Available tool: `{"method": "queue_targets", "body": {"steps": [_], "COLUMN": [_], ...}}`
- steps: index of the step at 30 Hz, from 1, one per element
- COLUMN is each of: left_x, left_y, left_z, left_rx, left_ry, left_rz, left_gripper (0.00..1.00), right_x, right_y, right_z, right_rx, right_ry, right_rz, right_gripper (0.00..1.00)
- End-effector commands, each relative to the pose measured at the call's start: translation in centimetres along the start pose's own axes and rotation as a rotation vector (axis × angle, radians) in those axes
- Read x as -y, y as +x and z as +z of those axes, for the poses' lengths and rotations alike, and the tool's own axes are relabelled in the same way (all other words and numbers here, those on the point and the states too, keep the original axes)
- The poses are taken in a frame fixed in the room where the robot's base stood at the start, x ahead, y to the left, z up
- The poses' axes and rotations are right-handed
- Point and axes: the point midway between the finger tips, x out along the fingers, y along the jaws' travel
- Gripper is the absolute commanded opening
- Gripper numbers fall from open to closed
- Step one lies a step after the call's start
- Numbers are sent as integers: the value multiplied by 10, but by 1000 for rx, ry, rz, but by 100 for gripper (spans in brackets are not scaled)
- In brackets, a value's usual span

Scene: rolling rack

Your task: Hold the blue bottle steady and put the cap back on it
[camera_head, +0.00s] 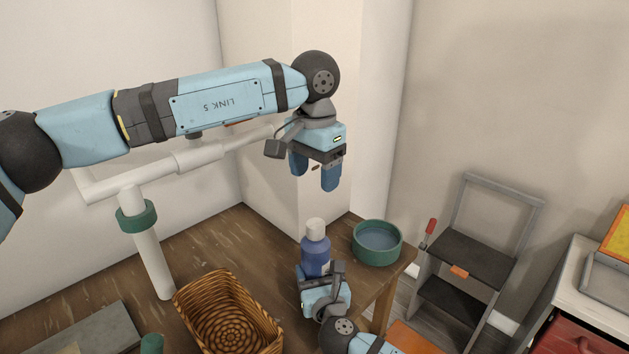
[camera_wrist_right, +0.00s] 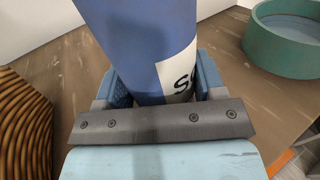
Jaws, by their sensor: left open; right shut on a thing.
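The blue bottle (camera_head: 315,252) stands upright on the brown wooden table, near its right edge. A white cap (camera_head: 316,228) sits on top of the bottle; I cannot tell whether it is tightened. My right gripper (camera_head: 319,276) is shut around the bottle's lower body. The right wrist view shows the bottle's blue side and white label (camera_wrist_right: 180,72) between the fingers (camera_wrist_right: 163,92). My left gripper (camera_head: 315,176) is open and empty, pointing down, above the cap and apart from it.
A green round bowl (camera_head: 377,257) stands right of the bottle, close to the table edge. A wicker basket (camera_head: 270,325) is left of my right gripper. A white pipe stand with a green collar (camera_head: 137,218) rises at the left. A grey rack (camera_head: 465,250) stands beyond the table.

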Motion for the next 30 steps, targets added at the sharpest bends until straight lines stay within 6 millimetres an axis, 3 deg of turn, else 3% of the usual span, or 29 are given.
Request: {"method": "queue_targets", "body": {"steps": [5,6,9,20,23,30], "left_x": [0,0,0,0,0,0], "left_y": [0,0,0,0,0,-1], "left_z": [0,0,0,0,0,0], "left_rx": [0,0,0,0,0,0], "left_ry": [0,0,0,0,0,0], "left_rz": [0,0,0,0,0,0], "left_gripper": [67,67,67,67,67,67], "right_x": [0,0,0,0,0,0], "right_y": [0,0,0,-5,-18,-72], "right_z": [-1,-1,-1,-1,-1,-2], "right_rx": [-1,-1,-1,-1,-1,-4], "right_ry": [0,0,0,0,0,1], "right_rz": [0,0,0,0,1,2], "right_gripper": [0,70,93,93,93,93]}}
